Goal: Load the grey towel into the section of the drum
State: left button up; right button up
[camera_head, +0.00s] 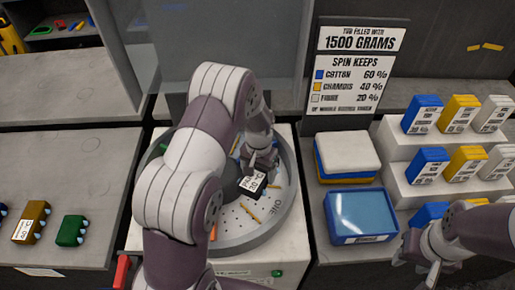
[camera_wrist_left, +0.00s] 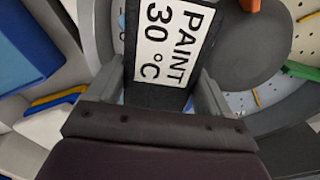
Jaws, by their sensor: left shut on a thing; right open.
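My left gripper (camera_head: 258,165) is shut on a dark block with a white label (camera_head: 252,181), over the drum (camera_head: 289,205). In the left wrist view the block's label (camera_wrist_left: 172,42) reads "PAINT 30°C". The drum is round and grey, with a perforated floor, a dark hub (camera_wrist_left: 245,45) and coloured dividers, including an orange (camera_wrist_left: 250,5) and a green one (camera_wrist_left: 300,70). I cannot tell whether the block touches the drum floor. My left arm hides much of the drum's left side. My right gripper (camera_head: 428,266) is open and empty, at the lower right. I cannot single out a grey towel by its look.
Blue, yellow and white labelled packs (camera_head: 463,114) stand on white steps at right. A pale-topped stack (camera_head: 347,153) and a blue tray (camera_head: 361,214) lie beside the drum. A brown block (camera_head: 32,222) and a green block (camera_head: 71,230) sit left. A sign (camera_head: 357,65) stands behind.

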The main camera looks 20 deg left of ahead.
pick_arm(q)
jog(key=shift+w, duration=0.15)
jog(key=shift+s+d+f+b, duration=0.2)
jog(key=shift+s+f+b, duration=0.25)
jog(key=shift+b, duration=0.15)
jog(key=shift+s+d+f+b, duration=0.2)
jog(key=shift+s+f+b, duration=0.2)
jog(key=shift+b, duration=0.2)
jog(key=f+b, duration=0.1)
jog(key=f, duration=0.1)
jog(key=f+b, duration=0.4)
jog(key=f, duration=0.1)
jog(key=shift+w+a, duration=0.15)
jog(key=shift+w, duration=0.15)
jog(key=shift+s+f+b, duration=0.1)
jog(key=shift+f+b, duration=0.2)
jog(key=shift+b, duration=0.2)
jog(key=shift+f, duration=0.15)
pick_arm(e)
notch_tip(320, 180, down, 8)
jog(key=s, duration=0.1)
jog(key=shift+d, duration=0.2)
jog(key=shift+s+f, duration=0.1)
jog(key=shift+f, duration=0.05)
pick_arm(q)
jog(key=shift+f+b, duration=0.3)
jog(key=shift+f, duration=0.1)
pick_arm(e)
jog(key=shift+f, duration=0.2)
